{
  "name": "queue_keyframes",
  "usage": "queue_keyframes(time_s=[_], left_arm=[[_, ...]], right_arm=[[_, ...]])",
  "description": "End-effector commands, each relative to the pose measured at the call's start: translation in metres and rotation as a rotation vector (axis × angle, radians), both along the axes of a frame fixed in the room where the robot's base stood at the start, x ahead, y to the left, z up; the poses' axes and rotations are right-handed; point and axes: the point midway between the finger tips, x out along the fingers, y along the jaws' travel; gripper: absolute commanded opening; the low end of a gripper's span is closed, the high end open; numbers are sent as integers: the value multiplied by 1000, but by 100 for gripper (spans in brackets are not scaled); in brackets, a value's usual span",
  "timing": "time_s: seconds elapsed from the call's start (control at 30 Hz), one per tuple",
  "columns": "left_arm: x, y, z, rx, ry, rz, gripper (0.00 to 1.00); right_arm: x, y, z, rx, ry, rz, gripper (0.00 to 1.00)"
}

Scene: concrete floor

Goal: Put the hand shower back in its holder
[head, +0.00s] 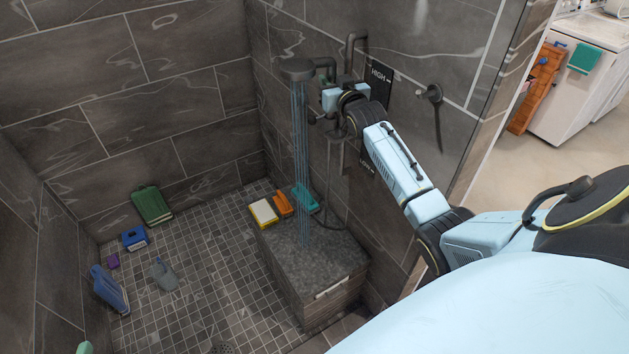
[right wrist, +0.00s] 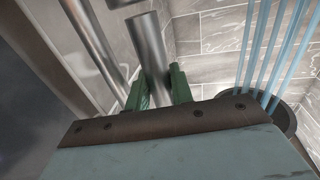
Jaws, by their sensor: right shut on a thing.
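The hand shower (head: 297,71) is dark grey with a round head, and blue streams of water fall from it onto the bench. My right gripper (head: 331,98) is just below and right of that head, close to the wall. In the right wrist view its green fingers (right wrist: 160,88) are shut on a grey metal cylinder, which looks like the hand shower's handle (right wrist: 150,50). The dark round rim and streams show at right there. A hose (head: 325,215) hangs in a loop below. I cannot tell which wall fitting is the holder.
The stone bench (head: 315,265) stands below. Bottles and boxes, including a green box (head: 152,205), are on the tiled floor.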

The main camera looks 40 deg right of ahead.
Motion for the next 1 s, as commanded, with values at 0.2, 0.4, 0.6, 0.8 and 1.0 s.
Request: queue_keyframes(time_s=[0.2,0.4,0.6,0.8,1.0], left_arm=[[0,0,0,0,0,0,36],[0,0,-1,0,0,0,36],[0,0,-3,0,0,0,36],[0,0,-5,0,0,0,36],[0,0,-6,0,0,0,36]], right_arm=[[0,0,1,-1,-3,0,0],[0,0,0,-1,-3,0,0],[0,0,-3,-1,-3,0,0],[0,0,-6,-1,-2,0,0],[0,0,-8,-1,-2,0,0]])
